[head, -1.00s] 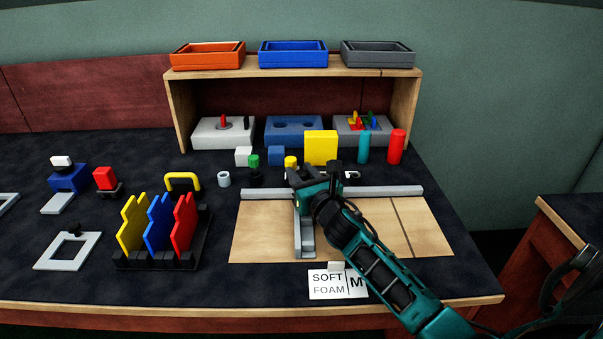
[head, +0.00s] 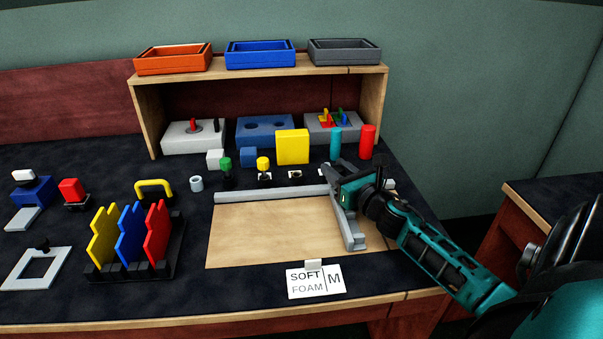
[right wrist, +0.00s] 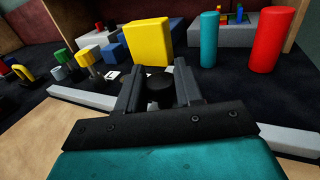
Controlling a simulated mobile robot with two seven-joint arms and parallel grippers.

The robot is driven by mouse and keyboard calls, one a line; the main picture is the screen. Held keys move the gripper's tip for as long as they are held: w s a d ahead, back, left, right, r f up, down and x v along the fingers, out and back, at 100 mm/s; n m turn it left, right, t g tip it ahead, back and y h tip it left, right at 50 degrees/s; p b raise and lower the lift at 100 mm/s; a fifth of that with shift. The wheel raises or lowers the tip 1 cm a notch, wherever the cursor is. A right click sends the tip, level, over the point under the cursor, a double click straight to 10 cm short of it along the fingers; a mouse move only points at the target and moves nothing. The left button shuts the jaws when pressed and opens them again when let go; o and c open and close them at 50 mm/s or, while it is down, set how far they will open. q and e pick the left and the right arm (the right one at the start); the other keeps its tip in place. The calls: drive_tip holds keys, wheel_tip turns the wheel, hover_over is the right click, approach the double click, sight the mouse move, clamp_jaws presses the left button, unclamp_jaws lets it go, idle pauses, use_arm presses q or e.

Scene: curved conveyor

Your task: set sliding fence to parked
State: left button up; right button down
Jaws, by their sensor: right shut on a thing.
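The sliding fence (head: 350,230) is a grey bar lying across the right part of a light wooden board (head: 270,230). It crosses the long grey rail (head: 265,195) at the board's back edge. My right gripper (head: 346,182) is at the far part of the fence, just above the rail. In the right wrist view its two fingers stand on either side of a black round knob (right wrist: 159,86), and it is shut on that knob. A dark line across the board is mostly hidden by my gripper and the fence. My left gripper is not in view.
A yellow block (head: 292,147), a teal cylinder (head: 335,144) and a red cylinder (head: 367,142) stand behind the rail. A "SOFT FOAM M" card (head: 315,281) stands at the front. The board left of the fence is bare. A shelf with trays (head: 261,54) is behind.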

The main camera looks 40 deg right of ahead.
drive_tip(key=s+d, duration=0.2)
drive_tip(key=d, duration=0.1)
drive_tip(key=s+d+b, duration=0.1)
drive_tip(key=d, duration=0.2)
drive_tip(key=s+d+r+b, duration=0.1)
drive_tip(key=s+d, duration=0.1)
drive_tip(key=d, duration=0.1)
drive_tip(key=shift+s+d, duration=0.35)
drive_tip(key=shift+d, duration=0.05)
drive_tip(key=c, duration=0.9)
unclamp_jaws()
drive_tip(key=shift+d, duration=0.1)
drive_tip(key=shift+o, duration=0.6)
drive_tip(key=shift+s+f, duration=0.1)
drive_tip(key=shift+f, duration=0.05)
drive_tip(key=shift+s+a+f, duration=0.1)
drive_tip(key=shift+s+a, duration=0.15)
drive_tip(key=shift+s, duration=0.15)
drive_tip(key=s, duration=0.4)
drive_tip(key=s+a, duration=0.1)
drive_tip(key=s, duration=0.3)
drive_tip(key=s+p, duration=0.1)
drive_tip(key=s, duration=0.3)
drive_tip(key=shift+a, duration=0.4)
